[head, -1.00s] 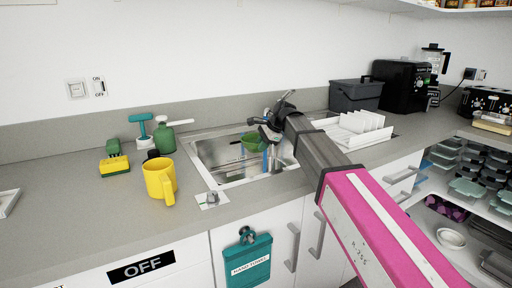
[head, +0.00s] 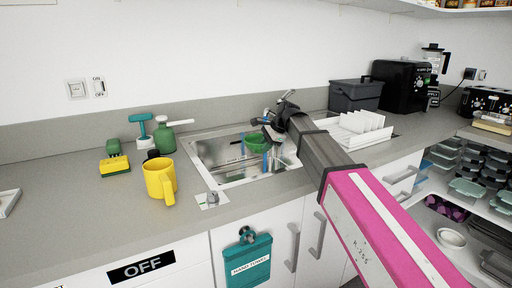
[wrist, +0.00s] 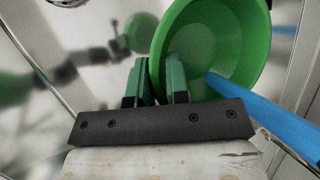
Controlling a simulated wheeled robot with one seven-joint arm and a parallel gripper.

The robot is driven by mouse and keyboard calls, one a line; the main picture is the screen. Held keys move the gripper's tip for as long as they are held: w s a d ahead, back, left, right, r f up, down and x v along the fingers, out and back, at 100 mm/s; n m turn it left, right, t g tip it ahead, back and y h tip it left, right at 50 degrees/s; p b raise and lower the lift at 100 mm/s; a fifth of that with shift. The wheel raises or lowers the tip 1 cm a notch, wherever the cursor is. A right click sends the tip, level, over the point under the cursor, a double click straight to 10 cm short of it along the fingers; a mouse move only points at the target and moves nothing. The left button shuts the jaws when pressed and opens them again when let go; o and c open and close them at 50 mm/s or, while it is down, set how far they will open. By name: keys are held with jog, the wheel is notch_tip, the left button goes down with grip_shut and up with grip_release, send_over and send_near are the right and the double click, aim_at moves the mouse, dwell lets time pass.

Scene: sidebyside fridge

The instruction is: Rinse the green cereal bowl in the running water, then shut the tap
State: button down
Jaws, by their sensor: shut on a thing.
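The green cereal bowl (head: 256,142) is held above the sink basin (head: 225,160), tilted. In the wrist view the bowl (wrist: 215,40) opens towards the camera, and my gripper (wrist: 160,82) is shut on its rim with one finger on each side. In the head view my gripper (head: 272,134) is mostly hidden behind my arm. The blue water stream (wrist: 262,115) reaches the inside of the bowl in the wrist view. The dark tap (head: 286,98) stands behind the sink, partly covered by my wrist, so its lever setting is unclear.
A yellow mug (head: 158,180), a yellow sponge (head: 114,167) and a green bottle (head: 165,140) stand left of the sink. A small metal knob (head: 212,197) sits at the front edge. A white dish rack (head: 350,132) is on the right. The left counter is mostly clear.

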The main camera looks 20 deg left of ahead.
jog(key=s+d, duration=0.3)
jog(key=s, duration=0.3)
jog(key=shift+d, duration=0.35)
jog(key=shift+s, duration=0.1)
dwell(1.3)
jog(key=s+d+r, duration=0.2)
jog(key=s+r, duration=0.2)
jog(key=shift+d, duration=0.25)
dwell(0.3)
jog(key=shift+s+r, duration=0.1)
jog(key=shift+s, duration=0.05)
